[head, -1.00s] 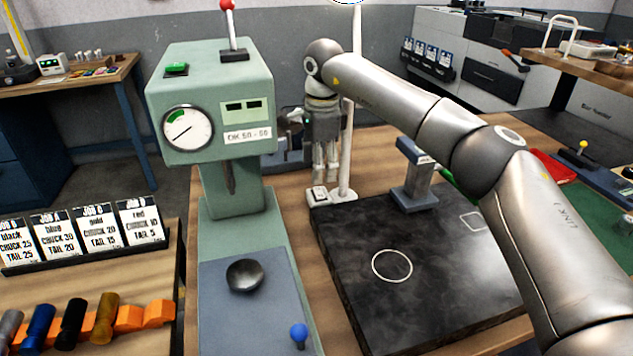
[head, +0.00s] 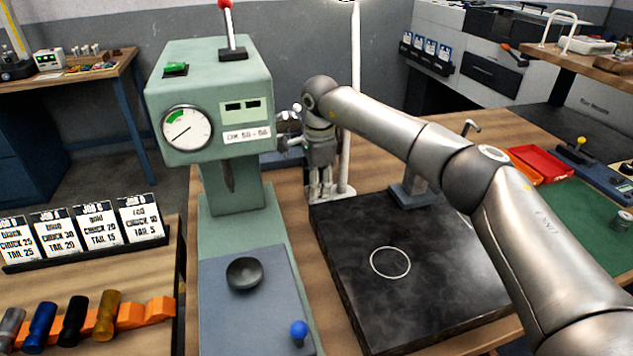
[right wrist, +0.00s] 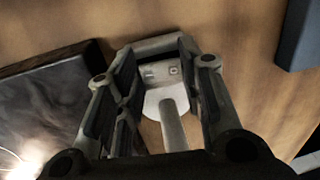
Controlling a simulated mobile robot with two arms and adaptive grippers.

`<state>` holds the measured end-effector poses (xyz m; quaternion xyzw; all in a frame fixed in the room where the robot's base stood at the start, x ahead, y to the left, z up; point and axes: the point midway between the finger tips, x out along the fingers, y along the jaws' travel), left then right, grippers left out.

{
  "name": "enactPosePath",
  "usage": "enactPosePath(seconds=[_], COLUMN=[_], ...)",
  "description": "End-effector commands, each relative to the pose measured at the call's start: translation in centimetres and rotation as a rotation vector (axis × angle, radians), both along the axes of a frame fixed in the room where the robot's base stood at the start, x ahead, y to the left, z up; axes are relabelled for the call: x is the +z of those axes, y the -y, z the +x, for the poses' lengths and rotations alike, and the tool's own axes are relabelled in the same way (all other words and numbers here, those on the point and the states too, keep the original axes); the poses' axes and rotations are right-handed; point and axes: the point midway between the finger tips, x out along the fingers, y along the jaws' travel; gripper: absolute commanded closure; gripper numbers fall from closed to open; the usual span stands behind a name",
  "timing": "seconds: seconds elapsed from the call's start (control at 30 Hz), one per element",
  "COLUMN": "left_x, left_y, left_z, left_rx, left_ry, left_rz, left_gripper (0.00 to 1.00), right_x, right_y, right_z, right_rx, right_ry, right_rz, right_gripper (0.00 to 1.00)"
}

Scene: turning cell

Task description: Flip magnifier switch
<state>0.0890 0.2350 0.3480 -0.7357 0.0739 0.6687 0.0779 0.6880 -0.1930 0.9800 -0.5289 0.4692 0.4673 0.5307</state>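The magnifier's white pole (head: 356,95) rises behind the black plate; its head is almost wholly cut off at the top of the head view. In the right wrist view, its round white base (right wrist: 155,108) and a small pale switch box (right wrist: 161,72) show between my fingers. My right gripper (head: 320,192) points down over the base and hides the switch box in the head view. Its two fingers (right wrist: 158,65) stand apart with nothing gripped between them. I cannot tell whether they touch the box, or which way the switch is set. My left gripper is not in view.
A green press (head: 215,90) stands close left of my right gripper. The black plate (head: 440,290) lies in front, with a grey stand (head: 408,195) on its back edge. A red tray (head: 548,163) lies at right. A bright glow shows at the right wrist view's lower left.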

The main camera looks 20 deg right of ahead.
Motion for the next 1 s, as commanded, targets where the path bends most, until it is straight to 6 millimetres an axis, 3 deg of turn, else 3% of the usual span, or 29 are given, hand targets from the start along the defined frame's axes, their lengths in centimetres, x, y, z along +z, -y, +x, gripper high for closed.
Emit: enactPosePath(seconds=[0.03, 0.13, 0.7, 1.0], left_x=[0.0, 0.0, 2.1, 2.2], left_y=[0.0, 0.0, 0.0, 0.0], left_z=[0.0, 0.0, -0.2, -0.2], left_rx=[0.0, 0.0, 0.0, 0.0], left_ry=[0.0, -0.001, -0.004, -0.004], left_rz=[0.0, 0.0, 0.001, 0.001], left_gripper=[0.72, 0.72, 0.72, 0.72], right_x=[0.0, 0.0, 0.2, 0.1], right_y=[0.0, 0.0, 0.0, 0.0], right_z=[0.0, 0.0, 0.4, 0.4], right_rx=[0.0, 0.0, -0.001, 0.001], right_ry=[-0.001, -0.001, -0.109, -0.124], right_rz=[0.0, 0.0, -0.001, 0.0], right_gripper=[0.76, 0.88, 0.88, 0.88])
